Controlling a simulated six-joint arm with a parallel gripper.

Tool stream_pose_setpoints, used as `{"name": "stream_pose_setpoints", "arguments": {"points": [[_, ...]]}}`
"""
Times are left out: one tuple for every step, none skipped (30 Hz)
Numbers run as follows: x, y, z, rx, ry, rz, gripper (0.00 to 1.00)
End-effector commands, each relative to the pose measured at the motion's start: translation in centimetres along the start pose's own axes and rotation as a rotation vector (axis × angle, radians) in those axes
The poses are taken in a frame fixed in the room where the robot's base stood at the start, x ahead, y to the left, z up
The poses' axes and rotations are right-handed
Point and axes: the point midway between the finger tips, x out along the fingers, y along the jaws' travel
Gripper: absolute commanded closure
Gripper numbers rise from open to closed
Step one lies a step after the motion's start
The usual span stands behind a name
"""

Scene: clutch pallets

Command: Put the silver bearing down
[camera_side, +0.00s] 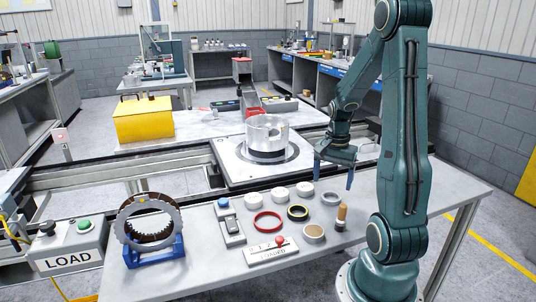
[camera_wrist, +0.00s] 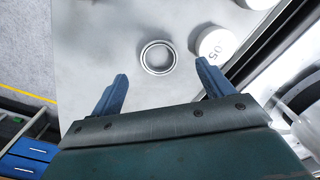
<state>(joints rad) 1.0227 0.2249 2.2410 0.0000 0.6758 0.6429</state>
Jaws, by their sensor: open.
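The silver bearing (camera_wrist: 158,58) is a thin metal ring lying flat on the grey table. In the wrist view it shows a little beyond the fingertips, between their lines. In the side view the silver bearing (camera_side: 331,199) lies at the right of the group of small parts. My gripper (camera_side: 334,182) is above the table near the bearing, with its blue fingers spread and nothing between them. The open fingers also show in the wrist view (camera_wrist: 161,80). The bearing is apart from both fingers.
White round pots (camera_side: 279,195) stand left of the bearing. A red ring (camera_side: 267,221), a dark yellow-edged ring (camera_side: 297,212) and a brown-topped cylinder (camera_side: 341,217) are nearby. A pallet (camera_side: 231,158) carries a metal housing (camera_side: 267,135) behind. A toothed ring (camera_side: 146,228) stands in a blue holder.

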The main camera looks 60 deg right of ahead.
Motion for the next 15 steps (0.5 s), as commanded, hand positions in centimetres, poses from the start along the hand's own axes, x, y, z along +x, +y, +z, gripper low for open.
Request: {"name": "stream_pose_setpoints", "arguments": {"points": [[0.0,0.0,0.0,0.000,0.000,0.000,0.20],[0.0,0.0,0.0,0.000,0.000,0.000,0.20],[0.1,0.0,0.0,0.000,0.000,0.000,0.20],[0.1,0.0,0.0,0.000,-0.001,0.001,0.20],[0.2,0.0,0.0,0.000,-0.001,0.001,0.20],[0.4,0.0,0.0,0.000,-0.001,0.001,0.20],[0.6,0.1,0.0,0.000,-0.001,0.001,0.20],[0.8,0.1,-0.1,0.000,-0.002,0.001,0.20],[1.2,0.1,-0.1,0.001,-0.003,0.002,0.20],[1.5,0.1,-0.1,0.001,-0.003,0.003,0.20],[1.8,0.1,-0.1,0.001,-0.003,0.002,0.20],[2.2,0.2,-0.2,0.001,-0.003,0.002,0.20],[2.5,0.2,-0.2,0.001,-0.003,0.002,0.20],[2.8,0.2,-0.2,0.001,-0.003,0.002,0.20],[3.2,0.2,-0.3,0.001,-0.003,0.002,0.20]]}}
